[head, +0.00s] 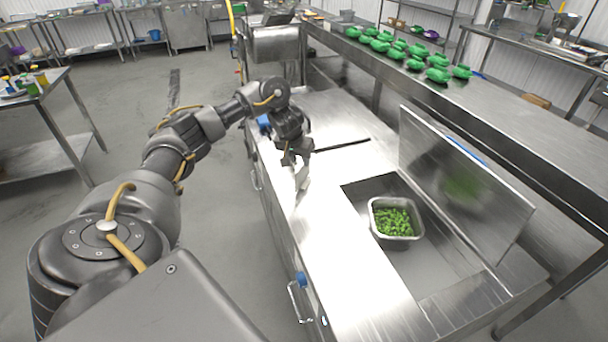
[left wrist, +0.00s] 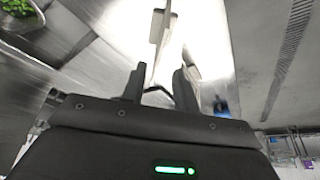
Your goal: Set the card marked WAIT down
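A small white card (head: 302,178) stands on or just above the steel counter, right below my left gripper (head: 298,158) in the head view. No lettering on it can be read. In the left wrist view a pale, narrow shape, likely the card (left wrist: 156,28), lies beyond the fingertips. The two fingers of my left gripper (left wrist: 160,75) are apart there, with a bright gap between them and nothing visibly clamped. Whether the card touches the counter cannot be told. My right gripper is not in view.
A steel pan of green pieces (head: 395,220) sits in a recessed well right of the gripper, beside a raised steel lid (head: 460,185). A dark bar (head: 342,145) lies on the counter (head: 340,275). Several green bowls (head: 437,75) stand on the back table. The counter's front part is clear.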

